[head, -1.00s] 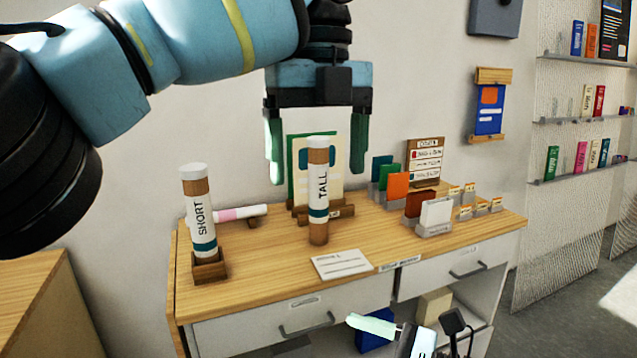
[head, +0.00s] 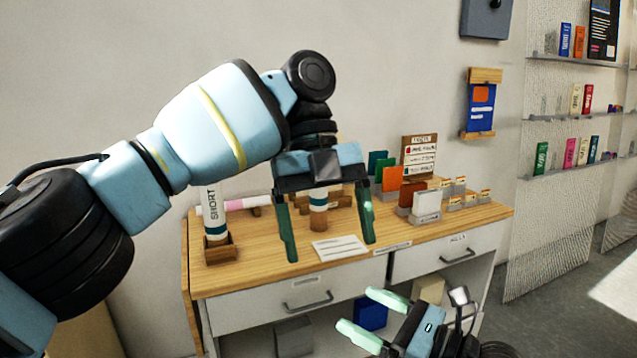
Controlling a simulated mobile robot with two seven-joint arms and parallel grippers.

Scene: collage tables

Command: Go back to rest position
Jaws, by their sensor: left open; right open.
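My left gripper (head: 328,250) is open in the head view, pointing down in front of the desk (head: 262,268). Its fingers show on either side of the TALL tube (head: 318,222) in the picture. I see no contact, and the gripper hides the tube's upper part. My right gripper (head: 360,317) is open and empty low in the picture, in front of the desk's drawers. The SHORT tube (head: 214,215) stands in a wooden holder (head: 221,250) at the desk's left, partly behind my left arm.
A white card (head: 340,248) lies near the desk's front edge. Coloured cards in stands (head: 426,206) and a wooden sign (head: 419,157) fill the right side. Wall shelves (head: 575,116) stand farther right. A blue box (head: 370,313) sits below the drawers.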

